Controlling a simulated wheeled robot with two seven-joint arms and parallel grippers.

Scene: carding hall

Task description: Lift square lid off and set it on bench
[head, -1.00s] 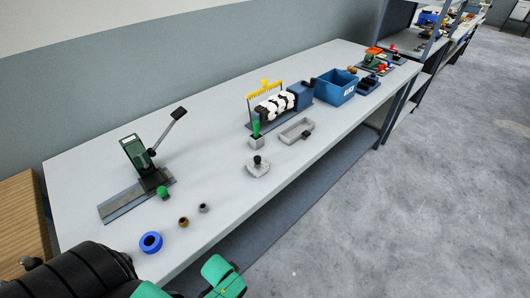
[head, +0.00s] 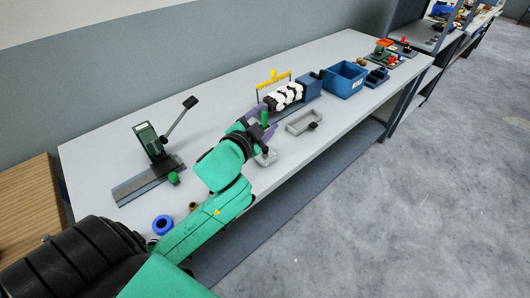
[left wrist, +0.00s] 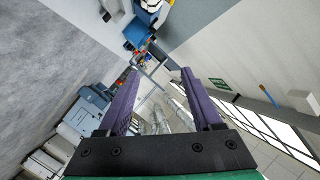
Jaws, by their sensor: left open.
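My left gripper (head: 262,124) has purple fingers, spread open and empty, and appears above and just behind the lid in the picture. The left wrist view shows the same open fingers (left wrist: 160,80) with nothing between them; I cannot make out the lid there. Whether a finger touches the lid I cannot tell. My right gripper is not in view.
A grey tray (head: 303,122) lies to the right, with a blue bin (head: 345,80) beyond. A green lever device (head: 150,142) and a blue ring (head: 162,224) are at left. Bare bench lies right of the tray.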

